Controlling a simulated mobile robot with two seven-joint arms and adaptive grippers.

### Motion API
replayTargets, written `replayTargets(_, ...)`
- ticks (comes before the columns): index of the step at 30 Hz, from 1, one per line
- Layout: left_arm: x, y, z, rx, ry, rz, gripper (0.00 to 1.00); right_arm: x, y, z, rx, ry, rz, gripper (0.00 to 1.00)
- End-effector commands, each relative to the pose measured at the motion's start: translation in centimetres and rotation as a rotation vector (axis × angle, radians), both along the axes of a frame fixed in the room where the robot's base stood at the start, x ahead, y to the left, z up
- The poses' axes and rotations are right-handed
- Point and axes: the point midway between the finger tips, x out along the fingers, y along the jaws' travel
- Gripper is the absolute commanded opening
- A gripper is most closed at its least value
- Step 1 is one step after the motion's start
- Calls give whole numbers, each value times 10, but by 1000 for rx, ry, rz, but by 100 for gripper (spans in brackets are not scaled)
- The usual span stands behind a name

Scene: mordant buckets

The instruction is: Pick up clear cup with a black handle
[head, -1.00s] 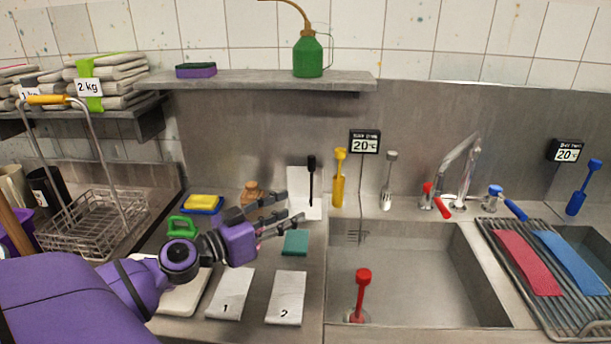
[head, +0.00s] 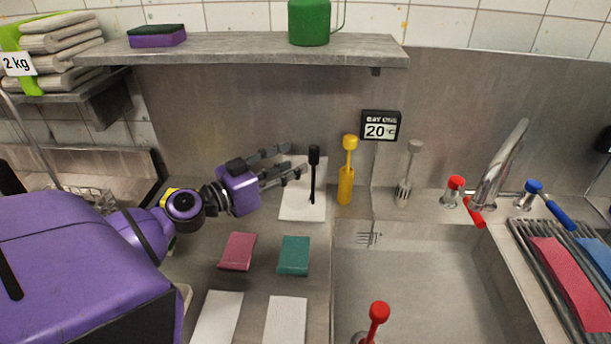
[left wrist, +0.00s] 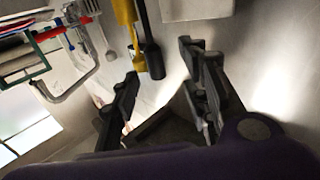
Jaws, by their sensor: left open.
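The black handle (head: 314,172) stands upright on a white sheet (head: 296,206) against the back wall in the head view. I cannot make out a clear cup at its lower end. My left gripper (head: 297,159) is open and empty, its fingertips just left of the handle's upper part; I cannot tell whether they touch it. In the left wrist view the black handle (left wrist: 151,52) shows beyond the open fingers of the left gripper (left wrist: 160,82). My right gripper is not in view.
A yellow-handled tool (head: 347,172) stands close to the right of the black one. A shelf (head: 250,48) runs above. Pink (head: 238,251) and teal (head: 294,255) pads lie on the counter in front. The sink (head: 430,290) is at right.

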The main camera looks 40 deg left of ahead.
Motion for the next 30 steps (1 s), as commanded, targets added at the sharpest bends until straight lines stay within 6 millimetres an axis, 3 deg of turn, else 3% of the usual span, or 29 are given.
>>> replayTargets(7, 28, -10, 6, 1, -7, -1, 42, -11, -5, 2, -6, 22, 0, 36)
replayTargets(15, 62, -22, 5, 1, -4, 1, 42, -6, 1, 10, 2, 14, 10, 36)
replayTargets(24, 66, -24, 2, 2, -1, 1, 42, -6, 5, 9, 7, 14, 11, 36)
replayTargets(30, 66, -24, 2, 2, -1, 1, 16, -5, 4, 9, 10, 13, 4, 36)
